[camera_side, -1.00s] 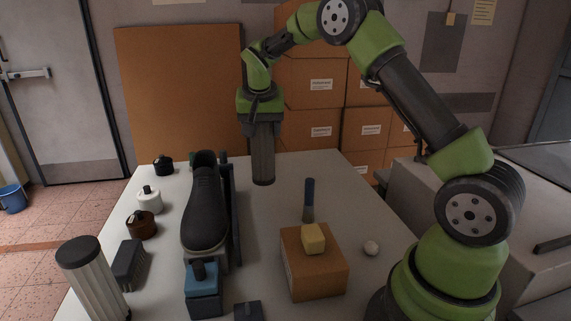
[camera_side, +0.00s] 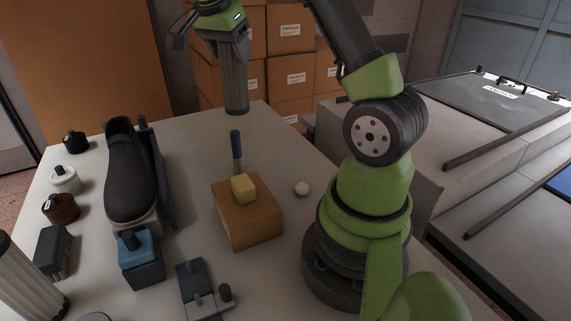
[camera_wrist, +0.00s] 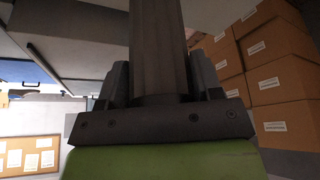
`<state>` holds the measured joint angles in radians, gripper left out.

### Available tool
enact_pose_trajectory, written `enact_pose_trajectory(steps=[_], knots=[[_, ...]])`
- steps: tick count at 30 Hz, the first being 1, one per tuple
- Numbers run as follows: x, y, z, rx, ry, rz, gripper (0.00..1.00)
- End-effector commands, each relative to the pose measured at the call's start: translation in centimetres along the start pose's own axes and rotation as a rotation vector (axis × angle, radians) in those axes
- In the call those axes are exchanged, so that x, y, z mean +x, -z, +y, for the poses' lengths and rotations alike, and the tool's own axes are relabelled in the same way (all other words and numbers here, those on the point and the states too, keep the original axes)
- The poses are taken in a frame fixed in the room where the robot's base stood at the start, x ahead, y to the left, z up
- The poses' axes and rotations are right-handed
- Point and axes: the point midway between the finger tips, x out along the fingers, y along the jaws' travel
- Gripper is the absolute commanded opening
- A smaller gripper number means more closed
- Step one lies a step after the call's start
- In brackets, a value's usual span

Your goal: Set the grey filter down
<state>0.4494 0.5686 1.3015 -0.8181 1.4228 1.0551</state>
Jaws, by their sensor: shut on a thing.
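The grey filter (camera_side: 236,90) is a ribbed grey cylinder, upright in my gripper (camera_side: 229,58). Its lower end appears over the far right part of the white table (camera_side: 190,145), behind the blue-handled brush (camera_side: 236,147). I cannot tell whether it touches the table. In the wrist view the filter (camera_wrist: 158,45) stands between the two dark fingers of my gripper (camera_wrist: 160,85), which are shut on it. Its far end runs out of that view.
A black shoe (camera_side: 126,170) on a last stands at left, beside small jars. A blue-topped block (camera_side: 139,250) is in front. Stacked cartons (camera_side: 290,75) stand behind.

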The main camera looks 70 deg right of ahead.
Motion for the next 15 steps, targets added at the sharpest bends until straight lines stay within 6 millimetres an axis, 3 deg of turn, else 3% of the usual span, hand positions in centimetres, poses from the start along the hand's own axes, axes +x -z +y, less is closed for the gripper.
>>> enact_pose_trajectory(steps=[3,6,15], knots=[[0.8,2.3,3.5,0.276,-0.115,0.001,0.11],[1.2,3.4,5.8,0.461,-0.191,0.000,0.11],[1.9,4.9,10.1,0.796,-0.331,0.000,0.11]])
